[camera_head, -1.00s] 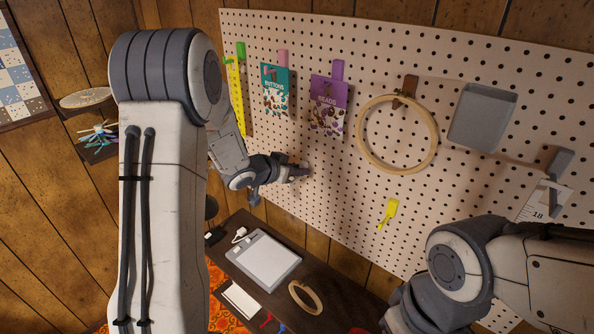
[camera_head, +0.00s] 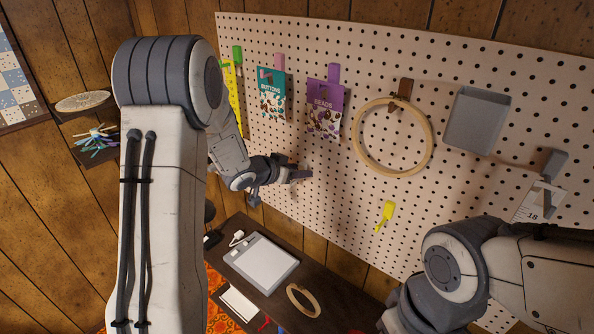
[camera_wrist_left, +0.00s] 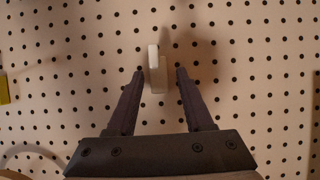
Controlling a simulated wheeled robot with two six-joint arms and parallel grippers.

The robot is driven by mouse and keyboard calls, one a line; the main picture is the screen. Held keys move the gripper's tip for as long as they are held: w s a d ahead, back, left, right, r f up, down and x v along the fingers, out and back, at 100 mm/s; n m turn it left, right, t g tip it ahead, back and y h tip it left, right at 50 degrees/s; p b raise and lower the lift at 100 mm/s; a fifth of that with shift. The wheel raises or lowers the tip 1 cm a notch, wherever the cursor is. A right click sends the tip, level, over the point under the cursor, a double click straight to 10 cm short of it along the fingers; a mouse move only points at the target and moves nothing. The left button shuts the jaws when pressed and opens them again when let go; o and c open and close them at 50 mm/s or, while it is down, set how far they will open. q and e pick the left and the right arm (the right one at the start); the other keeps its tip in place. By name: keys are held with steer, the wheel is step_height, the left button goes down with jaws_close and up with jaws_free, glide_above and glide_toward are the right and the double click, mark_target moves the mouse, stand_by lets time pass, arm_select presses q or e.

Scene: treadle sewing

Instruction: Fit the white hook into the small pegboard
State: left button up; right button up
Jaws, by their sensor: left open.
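The perforated pegboard (camera_head: 300,215) stands upright in the head view, and its face also fills the left wrist view (camera_wrist_left: 60,100). The white hook (camera_wrist_left: 154,60) shows in the left wrist view as a small pale block against the board, between and just beyond my fingers. My left gripper (camera_wrist_left: 158,74) is open, with a finger on each side of the hook and gaps between. In the head view my left gripper (camera_head: 302,174) is close to the board's lower left part; the hook cannot be made out there. My right gripper is out of view; only its arm shows.
A buttons packet (camera_head: 271,92), beads packet (camera_head: 323,113), wooden hoop (camera_head: 361,152), grey bin (camera_head: 477,119) and yellow hook (camera_head: 386,213) are on the board. Below, a dark table (camera_head: 325,291) holds a grey tablet-like panel (camera_head: 262,261) and a ring (camera_head: 302,299).

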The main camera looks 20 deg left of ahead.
arm_select(q)
steer(key=shift+s+d, duration=0.1)
steer(key=shift+s+r, duration=0.2)
steer(key=shift+s, duration=0.1)
steer(key=v, duration=0.9)
steer(key=shift+s+a+b, duration=0.25)
steer(key=shift+a+b, duration=0.05)
steer(key=shift+b, duration=0.15)
steer(key=shift+r, duration=0.1)
